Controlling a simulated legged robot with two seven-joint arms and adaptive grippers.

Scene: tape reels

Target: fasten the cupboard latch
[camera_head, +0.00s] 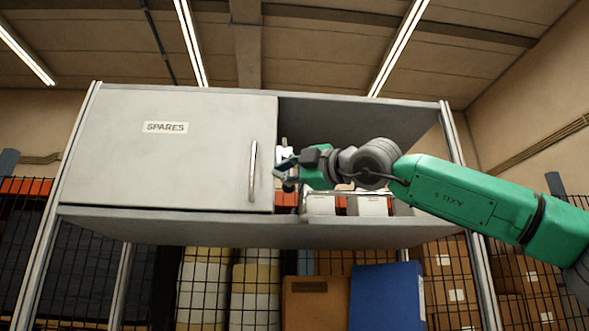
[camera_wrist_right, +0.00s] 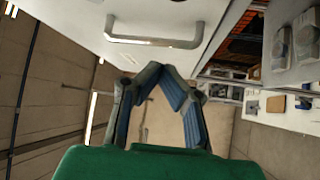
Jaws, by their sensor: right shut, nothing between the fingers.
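The cupboard (camera_head: 330,231) is a long grey box, with its left half covered by a flat door (camera_head: 165,165) labelled SPARES. A metal bar handle (camera_head: 253,171) stands upright near the door's right edge; it also shows in the right wrist view (camera_wrist_right: 155,41). My right gripper (camera_head: 281,168) is just right of the door edge, in front of the open half. In the right wrist view its fingertips (camera_wrist_right: 160,68) meet, empty, close to the handle but apart from it. A small pale piece (camera_head: 284,149) behind the gripper may be the latch; it is partly hidden. My left gripper is out of view.
The cupboard's right half is open, with white-grey boxes (camera_head: 366,205) on its floor. Below are an orange-brown box (camera_head: 315,303), a blue binder (camera_head: 386,296) and wire mesh panels. My right arm crosses the open half from the right.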

